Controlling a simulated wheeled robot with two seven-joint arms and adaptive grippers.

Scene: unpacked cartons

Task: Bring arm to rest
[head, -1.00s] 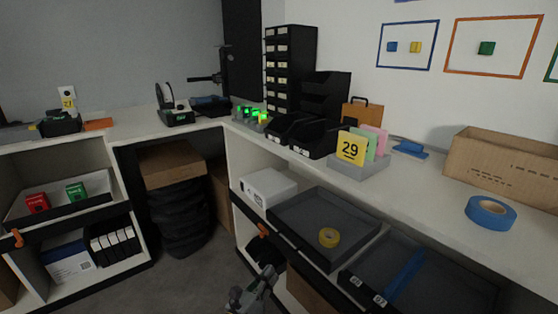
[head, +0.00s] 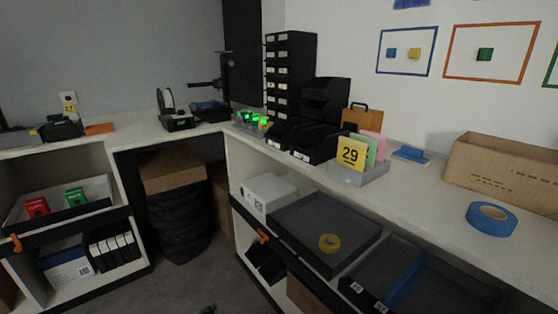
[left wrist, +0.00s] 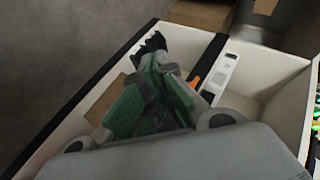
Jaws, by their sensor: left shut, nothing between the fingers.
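My left gripper (left wrist: 153,45) fills the middle of the left wrist view, with dark fingertips together and green inner parts on its fingers. It is shut and holds nothing. Behind it in that view are grey floor and a pale shelf unit with a dark front edge. In the head view only a small dark tip, probably of this gripper (head: 208,309), shows at the bottom edge. My right gripper is in neither view.
The white counter (head: 425,200) carries blue tape (head: 491,217), a carton (head: 505,170) and a card holder (head: 357,175). Floor (head: 185,285) is clear between the shelf units.

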